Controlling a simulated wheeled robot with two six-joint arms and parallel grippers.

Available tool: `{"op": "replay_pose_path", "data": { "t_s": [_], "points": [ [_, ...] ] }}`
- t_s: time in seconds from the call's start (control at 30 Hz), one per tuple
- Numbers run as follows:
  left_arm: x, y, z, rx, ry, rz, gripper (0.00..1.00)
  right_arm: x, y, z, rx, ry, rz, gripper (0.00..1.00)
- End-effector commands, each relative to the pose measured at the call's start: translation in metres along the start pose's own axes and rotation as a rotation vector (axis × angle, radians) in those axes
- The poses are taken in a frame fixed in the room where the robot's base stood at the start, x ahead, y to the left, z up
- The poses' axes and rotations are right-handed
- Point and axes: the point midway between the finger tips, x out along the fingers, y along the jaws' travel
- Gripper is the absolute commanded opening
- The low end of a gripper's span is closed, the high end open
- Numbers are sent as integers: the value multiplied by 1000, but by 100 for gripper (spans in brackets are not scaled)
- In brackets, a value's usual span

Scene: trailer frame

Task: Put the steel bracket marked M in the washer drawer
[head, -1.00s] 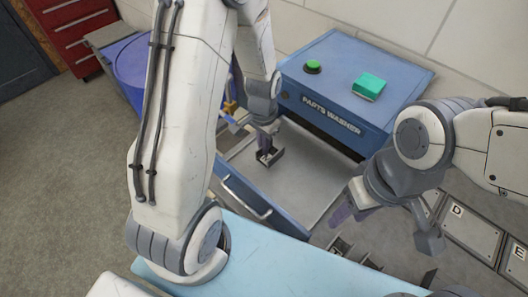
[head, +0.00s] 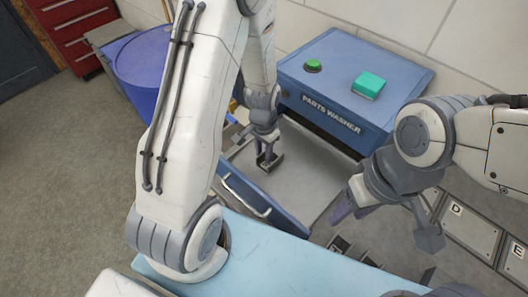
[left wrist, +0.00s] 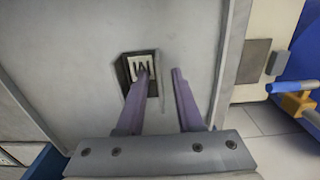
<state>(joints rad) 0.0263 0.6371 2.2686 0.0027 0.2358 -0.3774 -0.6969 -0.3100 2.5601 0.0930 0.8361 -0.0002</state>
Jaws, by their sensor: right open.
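The steel bracket marked M (left wrist: 140,75) is a small dark piece with a white label. In the left wrist view it lies against the grey floor of the washer drawer (left wrist: 60,60). In the head view the bracket (head: 270,162) shows inside the pulled-out drawer (head: 262,210), just below my left gripper (head: 265,148). My left gripper's purple fingers (left wrist: 160,72) are apart. The left finger overlaps the bracket's label, and the right finger is clear of it. Whether a finger touches it I cannot tell. My right gripper (head: 350,211) is open, near the drawer's right side.
The blue parts washer (head: 350,85) stands behind the drawer, with a green button (head: 313,66) and a teal block (head: 368,85) on top. Panels marked D and E (head: 470,225) lie at the right. A blue drum (head: 150,70) stands at the left.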

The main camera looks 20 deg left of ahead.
Motion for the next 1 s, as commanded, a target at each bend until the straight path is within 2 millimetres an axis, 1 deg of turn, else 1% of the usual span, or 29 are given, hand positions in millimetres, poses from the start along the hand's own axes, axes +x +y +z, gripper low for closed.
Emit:
{"op": "replay_pose_path", "data": {
  "t_s": [0.13, 0.17, 0.27, 0.37, 0.6, 0.7, 0.83, 0.87, 0.93, 0.97, 1.0],
  "points": [
    [-6, 0, 0, 0, 1, 0, 35, -4, 0, 0, 0, 0, 0, 50],
    [-7, 0, -1, 0, 2, -1, 35, -2, 0, 0, 0, 0, 0, 50],
    [-19, -1, -2, 0, 6, -2, 35, 0, 0, 0, 0, 0, 0, 50],
    [-38, -1, -2, 0, 8, -3, 35, 2, 0, 0, 0, 0, 0, 50],
    [-89, -1, -1, 0, 7, -3, 35, 6, 0, 0, 0, 0, 0, 50],
    [-105, 0, -1, 0, 5, -2, 35, 7, 0, 0, 0, 0, 0, 50],
    [-118, 0, 0, 0, 2, -1, 35, 8, 1, 0, 0, 0, 0, 50],
    [-121, 1, 0, 2, 2, -1, 35, 8, 1, 0, 0, 0, 0, 50],
    [-128, 12, 0, 15, 6, 0, 35, 8, 1, 0, 0, 0, 0, 50],
    [-133, 21, 1, 27, 10, 1, 35, 8, 1, 0, 0, 0, 0, 50],
    [-140, 37, 4, 46, 14, 4, 35, 8, 1, 0, 0, 0, 0, 50]
  ]
}}
